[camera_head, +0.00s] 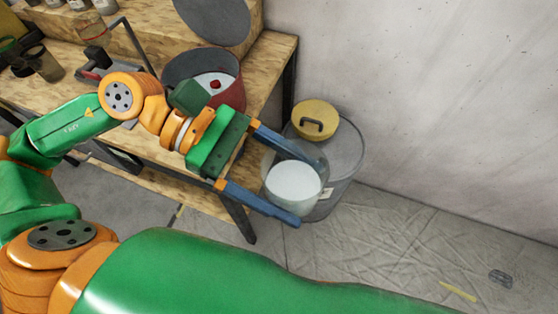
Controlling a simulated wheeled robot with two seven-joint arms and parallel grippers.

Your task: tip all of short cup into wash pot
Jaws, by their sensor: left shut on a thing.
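My left gripper (288,178) reaches in from the left, its two blue fingers on either side of a short cup. The cup (294,188) looks clear with something white in it, and is held in the air in front of the bin. Whether it is tilted is hard to tell. A red pot (230,94) with a dark inside stands on the wooden bench, behind my left wrist; it seems to be the wash pot. Something pale and a small red piece show inside it. My wrist hides part of its front. My right gripper is out of view.
A clear bin (346,160) with a yellow handled lid (315,118) stands on the floor beside the bench (272,52). A grey round disc (214,18) rises behind the pot. Jars (42,64) crowd the bench's left. The sheeted floor (400,240) at right is mostly clear.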

